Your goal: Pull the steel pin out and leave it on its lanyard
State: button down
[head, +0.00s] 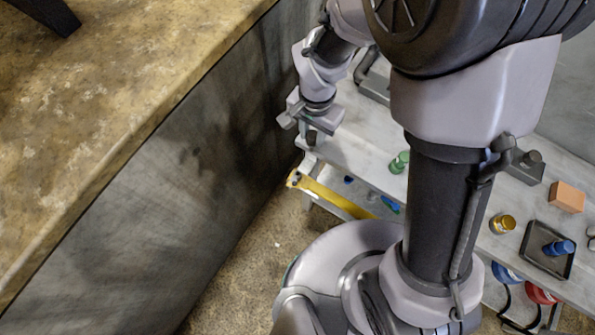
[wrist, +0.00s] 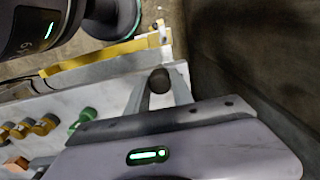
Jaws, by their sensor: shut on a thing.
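My gripper (head: 311,122) is low at the left end of the grey bench, close to the wall side. In the wrist view my gripper (wrist: 160,92) has its fingers closed on a dark, round-topped knob (wrist: 160,79). The dark knob (head: 310,138) shows in the head view just below the fingers. I cannot tell for certain whether this knob belongs to the steel pin. No pin shaft or lanyard can be made out; the part below the knob is hidden by the fingers.
The grey bench (head: 345,150) carries a green knobbed piece (head: 399,162), an orange block (head: 566,196) and a black tray (head: 533,263). A tall dark wall with a stone top (head: 130,90) stands close on the left.

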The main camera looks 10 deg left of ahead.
jog(key=w+d, duration=0.5)
jog(key=d, duration=0.2)
jog(key=shift+w+p, duration=0.35)
dwell(0.7)
jog(key=shift+f, duration=0.15)
jog(key=shift+f+b, duration=0.35)
jog(key=shift+b, duration=0.15)
jog(key=c, duration=1)
grip_release()
jog(key=shift+r, duration=0.1)
jog(key=shift+c, duration=0.2)
notch_tip(320, 180, up, 17)
jog(key=p, duration=0.6)
jog(key=s+d+r+t+y+b, duration=0.1)
jog(key=s+d+t+b, duration=0.2)
jog(key=s+b, duration=0.2)
jog(key=s+d+r+t+y+b, duration=0.1)
jog(key=s+b, duration=0.4)
jog(key=s, duration=0.5)
jog(key=shift+s+d+r+t, duration=0.2)
jog(key=shift+d+r+t, duration=0.55)
jog(key=shift+d+t, duration=0.25)
